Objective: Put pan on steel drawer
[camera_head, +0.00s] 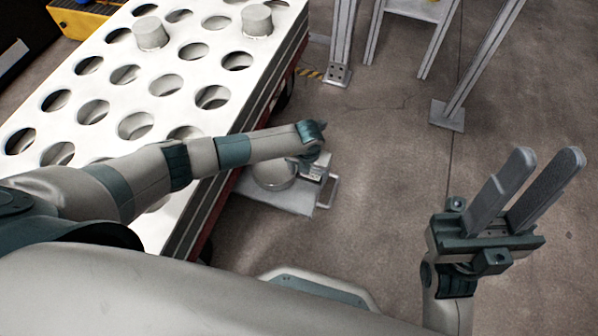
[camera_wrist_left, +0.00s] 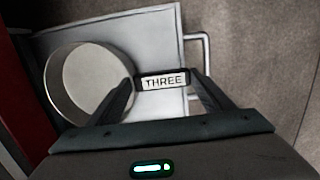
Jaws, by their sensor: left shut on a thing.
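The pan (camera_head: 272,174) is a round, shallow grey metal dish, partly hidden by my left arm. It also shows in the left wrist view (camera_wrist_left: 88,82), with a block marked THREE at its right rim that looks like its handle. My left gripper (camera_wrist_left: 164,84) is shut on that block. The pan is over the flat steel drawer (camera_head: 285,201), which also shows in the left wrist view (camera_wrist_left: 150,35). I cannot tell whether it touches the drawer. My right gripper (camera_head: 546,160) is open and empty, over the floor at the right.
A white table (camera_head: 110,105) with rows of round holes stands at the left, with two grey cylinders (camera_head: 257,20) at its far end. The drawer's bar handle (camera_head: 332,190) sticks out to the right. Metal frame legs (camera_head: 447,114) stand behind. The floor between is clear.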

